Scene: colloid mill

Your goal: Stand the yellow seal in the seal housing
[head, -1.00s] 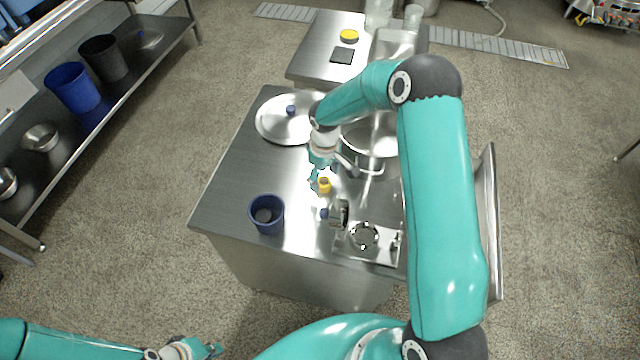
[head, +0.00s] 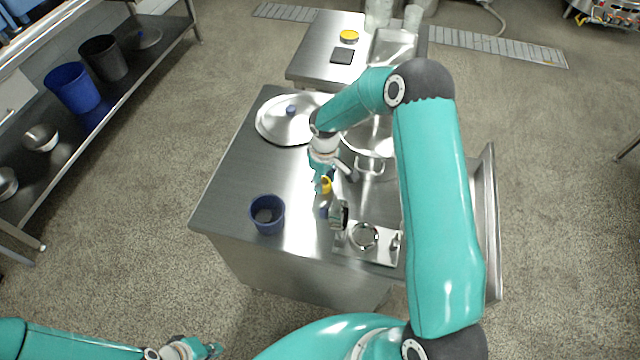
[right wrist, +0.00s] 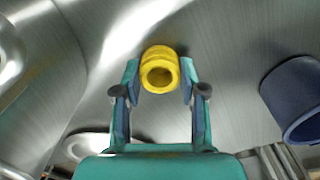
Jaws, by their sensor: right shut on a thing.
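The yellow seal (head: 326,185) is a small ribbed ring. In the right wrist view the seal (right wrist: 160,70) sits between the fingertips of my right gripper (right wrist: 160,78), its hole facing the camera. In the head view my right gripper (head: 319,183) holds it over the steel table, left of the metal fittings. A round metal ring (head: 364,236) is on a plate at the table's front right, and a grey upright ring-like part (head: 340,215) stands beside it; I cannot tell which is the seal housing. My left gripper (head: 212,350) is low at the bottom edge, its jaws too small to read.
A dark blue cup (head: 267,215) stands on the table (head: 225,190) at the front left; a blue cup also shows in the right wrist view (right wrist: 295,100). A round steel lid (head: 280,122) lies behind. A pot (head: 369,162) stands near the right forearm.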

